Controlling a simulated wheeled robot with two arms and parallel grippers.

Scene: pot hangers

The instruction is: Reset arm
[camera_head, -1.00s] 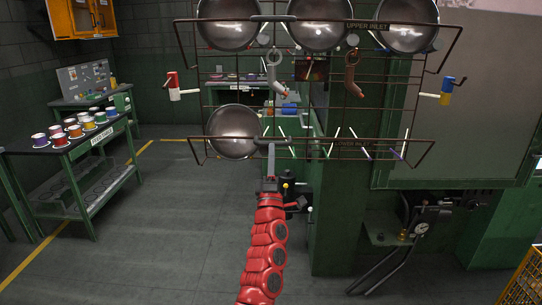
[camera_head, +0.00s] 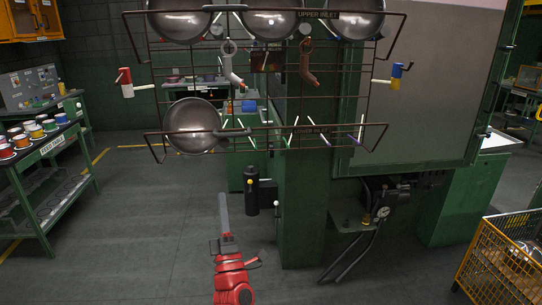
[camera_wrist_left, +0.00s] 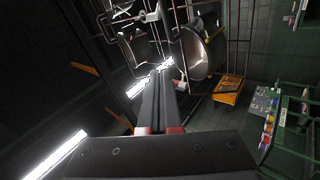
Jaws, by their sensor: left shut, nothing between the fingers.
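My left gripper (camera_head: 223,198) is shut and empty. It points up in front of the hanging rack, below its lower rail and clear of it. In the left wrist view its two fingers (camera_wrist_left: 162,75) lie flat together. A metal pan (camera_head: 192,127) hangs at the left of the lower rail, with its handle (camera_head: 233,132) reaching right. Three more pans hang on the upper rail, one at the left (camera_head: 180,20), one in the middle (camera_head: 268,22) and one at the right (camera_head: 352,20). My right gripper is not in view.
The wire rack (camera_head: 375,128) stands before a green post (camera_head: 303,215). A yellow basket (camera_head: 500,262) is at the lower right. A green table (camera_head: 50,165) with several colored cups is at the left. The floor around my left arm is open.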

